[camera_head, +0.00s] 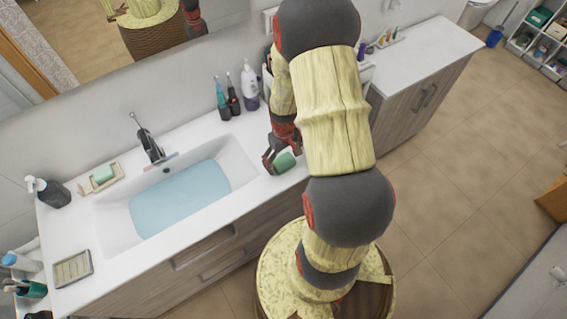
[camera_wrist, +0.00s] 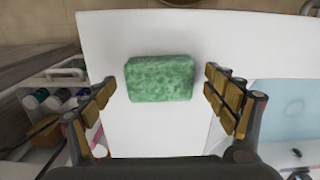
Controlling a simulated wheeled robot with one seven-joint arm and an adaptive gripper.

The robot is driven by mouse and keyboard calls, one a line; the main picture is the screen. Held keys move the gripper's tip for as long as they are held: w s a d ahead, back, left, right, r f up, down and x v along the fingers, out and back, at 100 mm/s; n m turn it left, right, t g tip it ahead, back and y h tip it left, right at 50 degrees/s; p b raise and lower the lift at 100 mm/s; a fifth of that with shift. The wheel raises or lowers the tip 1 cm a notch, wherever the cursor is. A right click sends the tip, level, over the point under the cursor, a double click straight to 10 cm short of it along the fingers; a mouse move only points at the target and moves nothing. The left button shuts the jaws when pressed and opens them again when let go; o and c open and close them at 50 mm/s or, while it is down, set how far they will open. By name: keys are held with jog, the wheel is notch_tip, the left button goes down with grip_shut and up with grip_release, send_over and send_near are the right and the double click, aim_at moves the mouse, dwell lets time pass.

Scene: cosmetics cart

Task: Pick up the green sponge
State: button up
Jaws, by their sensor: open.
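The green sponge (camera_wrist: 160,78) is a rough block lying on the white counter, between my open fingers in the wrist view. A clear gap shows between the sponge and each finger. My gripper (camera_wrist: 160,90) is open, over the counter with one finger on either side of the sponge. In the head view my gripper (camera_head: 276,158) is at the counter's right part, beside the basin, and the sponge (camera_head: 285,162) shows partly behind it. I cannot tell the exact height of the fingertips above the counter.
The sink basin (camera_head: 119,221) with blue water lies left of my gripper, with a black faucet (camera_head: 148,140) behind it. A white pump bottle (camera_head: 250,86) and dark bottles stand at the back. Another green block (camera_head: 103,173) sits on a dish at the left.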

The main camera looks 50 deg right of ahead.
jog(key=shift+f, duration=0.15)
jog(key=shift+c, duration=1.1)
jog(key=c, duration=0.9)
